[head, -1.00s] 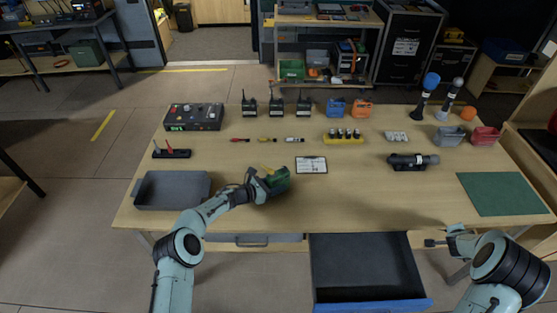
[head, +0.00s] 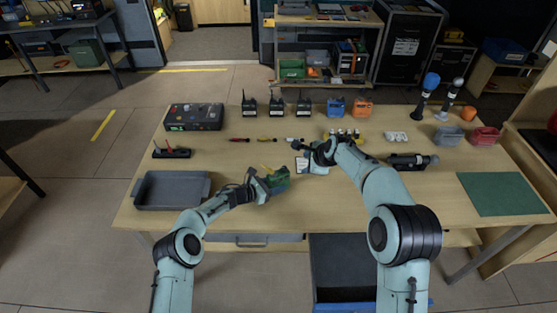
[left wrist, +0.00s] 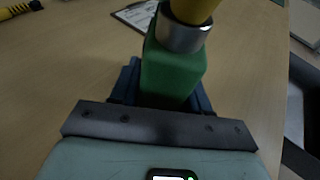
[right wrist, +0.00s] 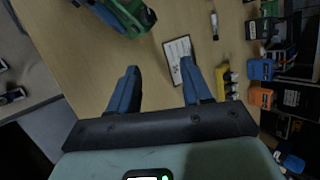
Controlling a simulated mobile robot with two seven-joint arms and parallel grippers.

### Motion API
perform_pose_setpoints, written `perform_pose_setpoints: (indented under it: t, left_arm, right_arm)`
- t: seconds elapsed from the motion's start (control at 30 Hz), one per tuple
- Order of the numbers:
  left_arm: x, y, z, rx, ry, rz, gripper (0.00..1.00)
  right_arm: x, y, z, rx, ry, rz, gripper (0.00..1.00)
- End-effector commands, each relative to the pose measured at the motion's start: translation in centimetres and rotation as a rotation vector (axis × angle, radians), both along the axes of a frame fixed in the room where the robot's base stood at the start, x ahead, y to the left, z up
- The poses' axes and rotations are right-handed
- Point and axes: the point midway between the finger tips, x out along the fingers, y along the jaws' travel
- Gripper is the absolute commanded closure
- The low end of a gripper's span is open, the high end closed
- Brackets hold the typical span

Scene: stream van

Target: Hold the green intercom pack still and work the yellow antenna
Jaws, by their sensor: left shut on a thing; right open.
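The green intercom pack (head: 280,182) stands on the table's front middle part. My left gripper (head: 266,186) is shut on it from the left. In the left wrist view the green pack (left wrist: 172,68) sits between the fingers, with a silver collar and the yellow antenna (left wrist: 194,8) on its end. In the head view the yellow antenna (head: 268,168) points up and left from the pack. My right gripper (head: 306,152) is open and empty above the table, right of and beyond the pack. In the right wrist view the pack (right wrist: 122,14) shows at the top left, apart from the open fingers (right wrist: 160,85).
A white printed card (right wrist: 177,58) lies beneath my right gripper. A grey tray (head: 172,205) stands at the left front. Small tools, radios and a yellow battery holder (right wrist: 227,82) lie farther back. An open drawer (head: 335,260) juts out below the front edge.

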Motion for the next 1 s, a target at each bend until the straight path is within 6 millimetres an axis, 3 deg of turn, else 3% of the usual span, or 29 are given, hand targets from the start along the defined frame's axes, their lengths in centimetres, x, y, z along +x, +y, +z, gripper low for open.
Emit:
perform_pose_setpoints:
  t: [0.03, 0.2, 0.43, 1.0]
  left_arm:
    - [0.0, 0.0, -0.1, 0.000, 0.001, 0.000, 0.83]
    - [0.0, 0.0, -0.1, 0.000, 0.001, 0.000, 0.83]
    - [0.0, 0.0, -0.1, 0.000, 0.001, 0.000, 0.83]
    - [0.0, 0.0, -0.1, 0.000, 0.001, 0.000, 0.83]
  right_arm:
    - [-0.5, 2.6, 1.0, 0.015, 0.024, 0.004, 0.51]
    - [-2.2, 7.6, 3.3, 0.045, 0.097, -0.023, 0.51]
    - [-2.9, 9.8, 3.8, 0.055, 0.133, -0.047, 0.51]
    - [1.3, 12.7, -4.3, 0.057, 0.134, -0.048, 0.51]
